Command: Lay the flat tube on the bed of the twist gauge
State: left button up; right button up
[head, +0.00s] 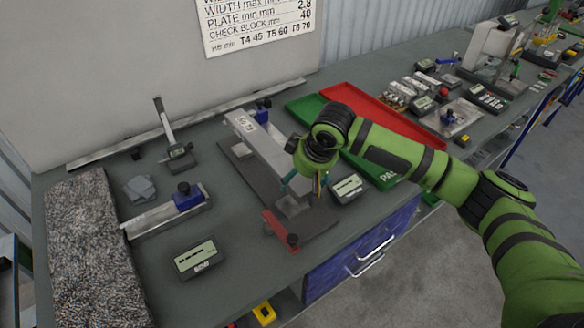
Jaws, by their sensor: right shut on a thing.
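The flat tube (262,146) is a long pale grey bar with a marked label near its far end. My right gripper (304,187) is shut at the tube's near end, and the wrist hides part of the grip. The tube lies over a dark flat plate that looks like the bed of the twist gauge (246,178); I cannot tell whether it touches it. A small grey block (292,204) and a red lever (279,229) with a dark knob are at the plate's near end. A display (347,188) stands to the right. My left gripper is not in view.
A green tray (303,107) and a red tray (385,116) lie behind my right arm. Blue drawers (345,258) front the table.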

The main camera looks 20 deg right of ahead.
jog(key=shift+w+d, duration=0.2)
jog(key=shift+d, duration=0.05)
jog(key=shift+s+a+r+p, duration=0.1)
jog(key=shift+r+p, duration=0.1)
jog(key=shift+p, duration=0.6)
notch_tip(320, 180, down, 3)
jog(key=shift+b, duration=0.5)
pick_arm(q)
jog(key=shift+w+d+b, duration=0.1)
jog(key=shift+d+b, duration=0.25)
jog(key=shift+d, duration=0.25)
pick_arm(e)
jog(key=shift+f, duration=2.15)
jog(key=o, duration=1.6)
jog(key=shift+c, duration=0.2)
jog(key=shift+s, duration=0.1)
